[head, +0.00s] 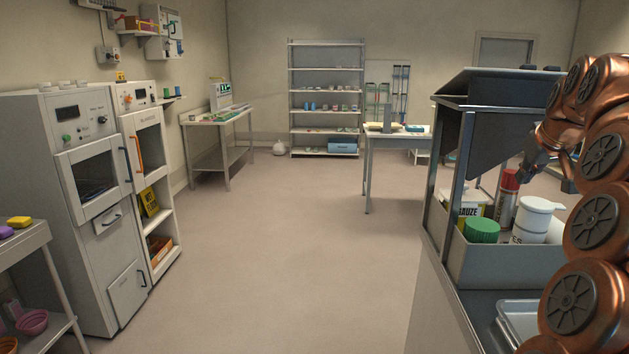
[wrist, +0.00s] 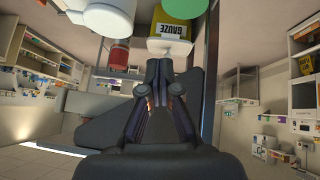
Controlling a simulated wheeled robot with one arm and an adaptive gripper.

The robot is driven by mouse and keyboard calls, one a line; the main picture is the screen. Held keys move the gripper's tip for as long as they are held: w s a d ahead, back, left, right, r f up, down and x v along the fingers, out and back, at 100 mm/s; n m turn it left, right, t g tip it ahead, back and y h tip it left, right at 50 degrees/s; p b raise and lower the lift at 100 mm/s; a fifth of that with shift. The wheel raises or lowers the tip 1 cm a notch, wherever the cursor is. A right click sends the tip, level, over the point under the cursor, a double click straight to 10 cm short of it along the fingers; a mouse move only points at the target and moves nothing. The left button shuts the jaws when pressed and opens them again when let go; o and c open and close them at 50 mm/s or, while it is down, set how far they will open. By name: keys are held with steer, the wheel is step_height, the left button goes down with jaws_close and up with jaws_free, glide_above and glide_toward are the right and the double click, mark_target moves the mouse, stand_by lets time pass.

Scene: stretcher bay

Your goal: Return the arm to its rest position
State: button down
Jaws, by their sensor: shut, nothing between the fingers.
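My copper arm (head: 595,215) is folded at the right edge of the head view, beside the grey cart. In the wrist view my gripper (wrist: 165,68) is shut, its dark fingers together and nothing held between them. Its tips appear just below the gauze pack (wrist: 174,30) in that picture; I cannot tell whether they touch anything.
The grey cart bin (head: 500,263) holds a gauze pack (head: 465,205), a green-lidded jar (head: 481,231), a white bottle (head: 535,218) and a red spray can (head: 507,195). White cabinets (head: 70,200) stand left. The middle floor (head: 290,240) is clear.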

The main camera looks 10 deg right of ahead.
steer(key=s+a+f+n+g+y, duration=0.15)
steer(key=a+f, duration=0.25)
steer(key=a, duration=0.6)
steer(key=s+a+f+n+g+y, duration=0.15)
steer(key=a+f, duration=0.25)
steer(key=a, duration=0.5)
steer(key=s+a+f+g+y, duration=0.1)
steer(key=s+a+f, duration=0.3)
steer(key=a, duration=0.6)
steer(key=s+a+f+g, duration=0.1)
steer(key=s+a+f, duration=0.3)
steer(key=s, duration=0.4)
steer(key=s+a+f+g, duration=0.2)
steer(key=s+a+f, duration=0.1)
steer(key=s+f, duration=0.4)
steer(key=s+a+f+g, duration=0.2)
steer(key=s+a+f, duration=0.2)
steer(key=s, duration=0.5)
step_height(320, 180, down, 2)
steer(key=shift+s+a+f, duration=0.2)
steer(key=shift+s+a, duration=0.1)
